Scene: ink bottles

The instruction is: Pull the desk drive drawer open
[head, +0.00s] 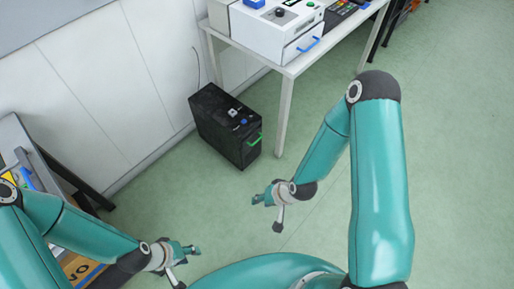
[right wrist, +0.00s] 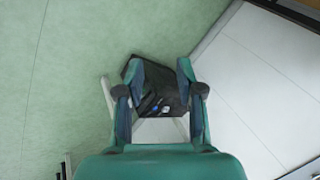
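A white machine (head: 268,31) stands on the white desk at the top of the head view. Its drawer front (head: 296,50) with a blue handle (head: 308,45) faces right and looks closed. A black computer tower (head: 222,122) stands on the floor beside the desk, with a green handle (head: 255,139) on its front. My right gripper (head: 267,212) is open and empty, in front of the tower and apart from it. In the right wrist view its spread fingers (right wrist: 161,78) frame the dark tower (right wrist: 160,100). My left gripper (head: 188,267) is open and empty at the lower left.
The desk (head: 283,110) has a leg just right of the tower. A dark keypad device (head: 342,14) lies on the desk. A wall (head: 110,75) runs along the left. A bench and a cardboard box (head: 82,272) are at the lower left. The green floor (head: 455,150) is clear on the right.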

